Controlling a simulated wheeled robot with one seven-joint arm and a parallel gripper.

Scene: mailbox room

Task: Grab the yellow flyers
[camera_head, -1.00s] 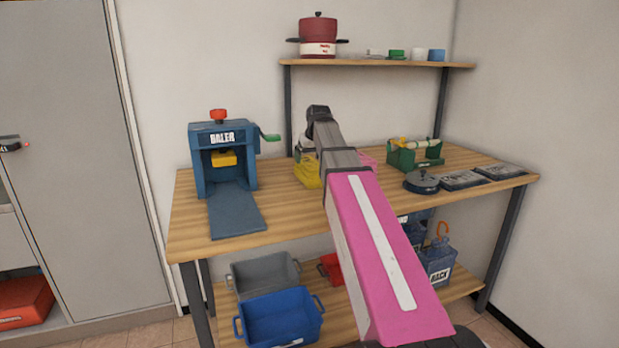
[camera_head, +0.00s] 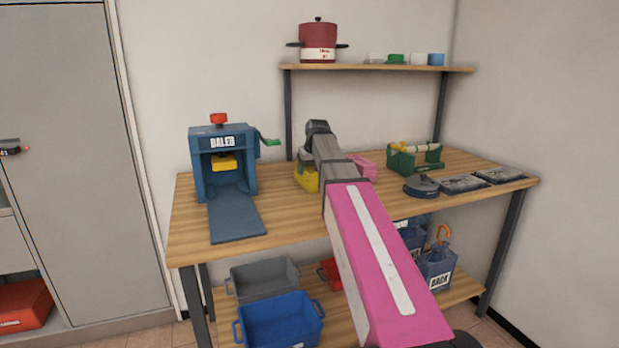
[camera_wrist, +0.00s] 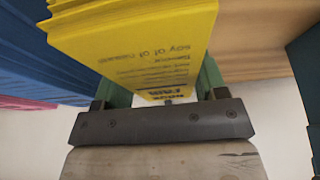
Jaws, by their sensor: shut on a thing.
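The yellow flyers (camera_wrist: 135,40) are a thick stack with printed text, filling the upper middle of the wrist view. My gripper (camera_wrist: 163,92) has green fingers on either side of the stack and is shut on it. In the head view, the yellow flyers (camera_head: 307,178) show at the back of the table, just left of my arm. My arm hides the gripper there, so I cannot tell whether the stack touches the tabletop.
Pink stacks (camera_head: 363,167) lie right of my arm. A blue baler (camera_head: 222,140) stands left on the wooden table (camera_head: 285,215). A green caddy (camera_head: 415,160) and dark flat items stand right. A shelf (camera_head: 375,69) hangs above. The table's front middle is clear.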

